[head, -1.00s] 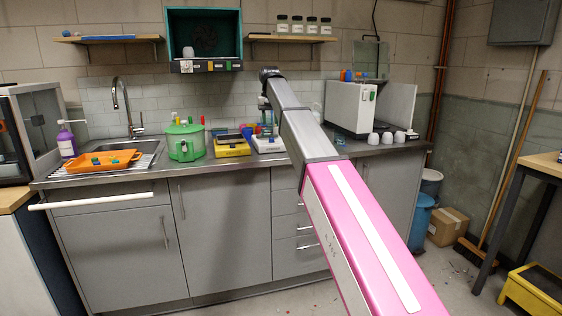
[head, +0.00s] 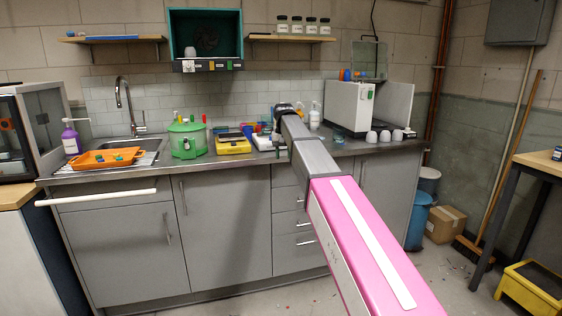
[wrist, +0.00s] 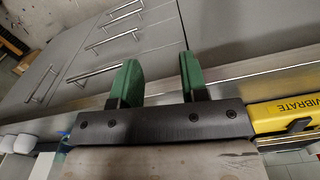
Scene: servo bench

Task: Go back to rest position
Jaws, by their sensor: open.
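My gripper (wrist: 155,80) shows in the wrist view with two green fingers apart and nothing between them. In the head view my pink and grey arm reaches toward the bench, and my gripper (head: 281,146) is small and partly hidden at its far end, near the front edge of the worktop. In the wrist view the fingers point toward the grey drawer fronts (wrist: 105,50) and their metal handles.
The steel worktop (head: 235,165) holds a yellow device (head: 233,146), a green pot (head: 187,140), an orange tray (head: 107,158) and a white machine (head: 349,105) with several white cups. The floor before the cabinets is mostly clear.

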